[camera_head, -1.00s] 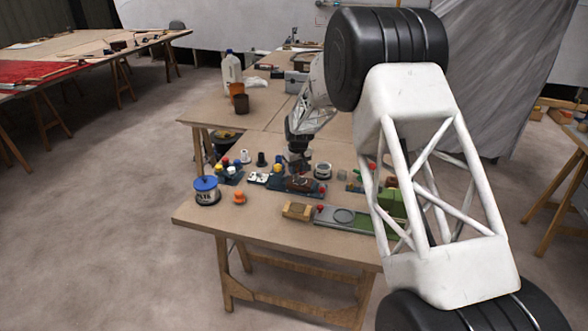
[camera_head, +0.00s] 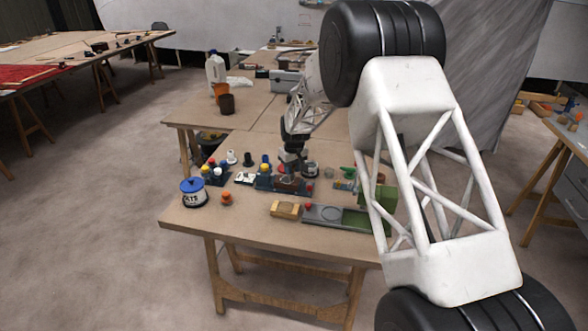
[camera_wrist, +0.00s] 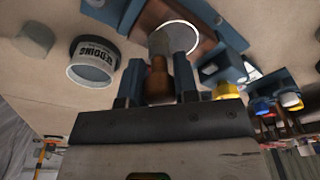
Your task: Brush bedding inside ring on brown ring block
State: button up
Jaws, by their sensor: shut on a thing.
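My gripper (camera_wrist: 161,82) is shut on a small brush (camera_wrist: 159,82) with a brown handle; it also shows in the head view (camera_head: 291,163). The brush's far end points at the brown ring block (camera_wrist: 207,43), beside or over its pale ring (camera_wrist: 184,28). Whether the bristles touch is hidden. The block sits in a blue-grey fixture (camera_wrist: 232,37); the brown block also shows under my gripper in the head view (camera_head: 288,184). An open tin lettered "BEDDING" (camera_wrist: 97,55) stands left of the block in the wrist view.
A blue-lidded tin (camera_head: 193,192) and an orange knob (camera_head: 226,198) stand at the front left. A yellowish block (camera_head: 285,209) and a grey-green tray (camera_head: 340,217) lie in front. The table's front edge is clear.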

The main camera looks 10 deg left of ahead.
jog(key=shift+a, duration=2.55)
notch_tip(320, 180, up, 8)
jog(key=shift+d, duration=0.1)
jog(key=shift+s, duration=0.1)
jog(key=shift+s, duration=0.4)
